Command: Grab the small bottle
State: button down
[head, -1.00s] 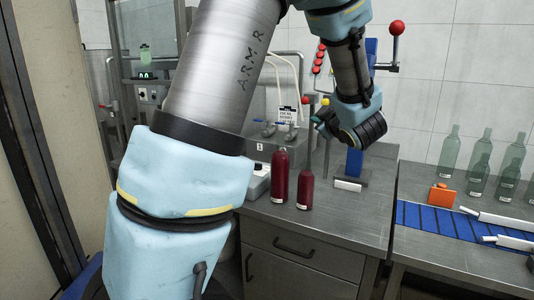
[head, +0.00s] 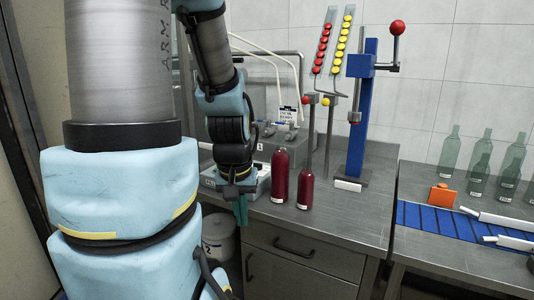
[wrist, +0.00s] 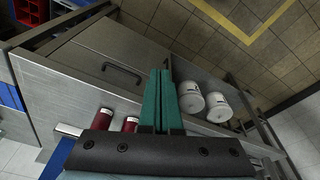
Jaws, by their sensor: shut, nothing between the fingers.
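Two dark red bottles stand upright on the steel counter in the head view. The left one (head: 279,178) is taller. The right one (head: 305,190) is shorter and slightly nearer the counter's front. My gripper (head: 241,220), with green fingers, points down to the left of both bottles, near the counter's front edge, touching neither. Its fingers are shut and empty. In the wrist view my gripper (wrist: 161,73) has its fingers side by side. Red parts of both bottles (wrist: 103,117) (wrist: 130,124) show left of the fingers, their lower parts hidden by the gripper body.
A blue lever press (head: 362,120) stands behind the bottles, with red and yellow cap racks (head: 323,45) (head: 343,45). A white label block (head: 347,185) lies right of them. White buckets (wrist: 190,98) (wrist: 218,107) stand below counter level. Clear glass bottles (head: 481,175) stand far right.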

aim_at(306, 179)
jog(key=k+l+u, duration=0.2)
jog(key=u, duration=0.15)
jog(key=k+l+u, duration=0.2)
jog(key=l+u, duration=0.15)
jog(key=k+l+u, duration=0.25)
jog(key=u, duration=0.15)
